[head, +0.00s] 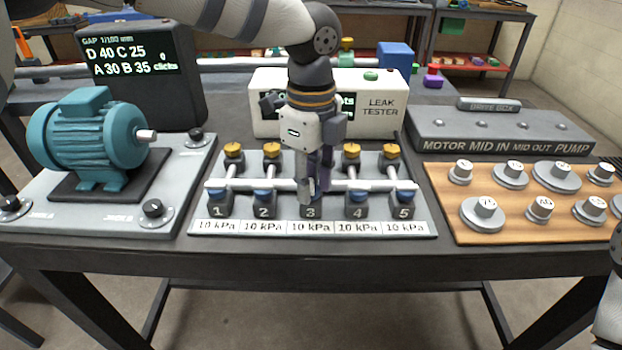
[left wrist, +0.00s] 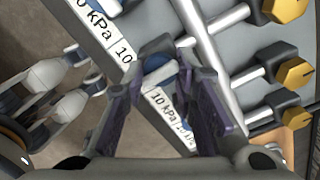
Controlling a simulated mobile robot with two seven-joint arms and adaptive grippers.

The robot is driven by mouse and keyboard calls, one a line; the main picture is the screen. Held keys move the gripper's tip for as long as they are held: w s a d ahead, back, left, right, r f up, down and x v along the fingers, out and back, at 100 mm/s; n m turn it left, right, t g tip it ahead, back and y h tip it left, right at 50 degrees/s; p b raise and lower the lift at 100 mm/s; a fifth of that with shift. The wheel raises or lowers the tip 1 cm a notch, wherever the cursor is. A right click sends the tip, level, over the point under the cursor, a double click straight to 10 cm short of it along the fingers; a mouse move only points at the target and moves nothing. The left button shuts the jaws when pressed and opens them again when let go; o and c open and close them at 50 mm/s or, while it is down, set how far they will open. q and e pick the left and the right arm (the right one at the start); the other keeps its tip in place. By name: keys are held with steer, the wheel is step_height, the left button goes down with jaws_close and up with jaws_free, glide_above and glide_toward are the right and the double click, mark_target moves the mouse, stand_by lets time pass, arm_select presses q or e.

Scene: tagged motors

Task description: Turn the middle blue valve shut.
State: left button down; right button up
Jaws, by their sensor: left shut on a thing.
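The middle blue valve sits on black block 3 (head: 311,211) of the valve panel. Its handle is mostly hidden behind my left gripper (head: 307,198) in the head view. In the left wrist view the blue handle (left wrist: 157,64) shows between the fingers of my left gripper (left wrist: 165,85). The left gripper points down and is shut on this handle. Blue valves 1 (head: 220,197), 2 (head: 263,197), 4 (head: 357,197) and 5 (head: 404,196) stand on either side. My right gripper (left wrist: 86,68) appears at the left of the left wrist view, empty, with its fingers apart.
Yellow knobs (head: 234,150) stand behind a pale pipe (head: 245,184). Labels below all valves read 10 kPa. The leak tester (head: 380,108) is behind. A teal motor (head: 88,135) is left; a wooden board (head: 520,215) with several metal weights is right.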

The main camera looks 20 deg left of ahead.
arm_select(q)
steer(key=n+p, duration=0.1)
steer(key=n, duration=0.1)
steer(key=shift+r+n, duration=0.2)
steer(key=shift+n, duration=0.2)
steer(key=n, duration=0.2)
steer(key=shift+f+n, duration=0.15)
steer(key=shift+n, duration=0.15)
steer(key=n, duration=0.6)
steer(key=shift+w+f+p, duration=0.1)
steer(key=shift+p, duration=0.2)
steer(key=n, duration=0.5)
steer(key=shift+n, duration=0.4)
arm_select(e)
steer(key=shift+w+r+t, duration=0.5)
steer(key=shift+w+r, duration=0.6)
steer(key=shift+w, duration=0.1)
arm_select(q)
steer(key=c, duration=1.3)
jaws_free()
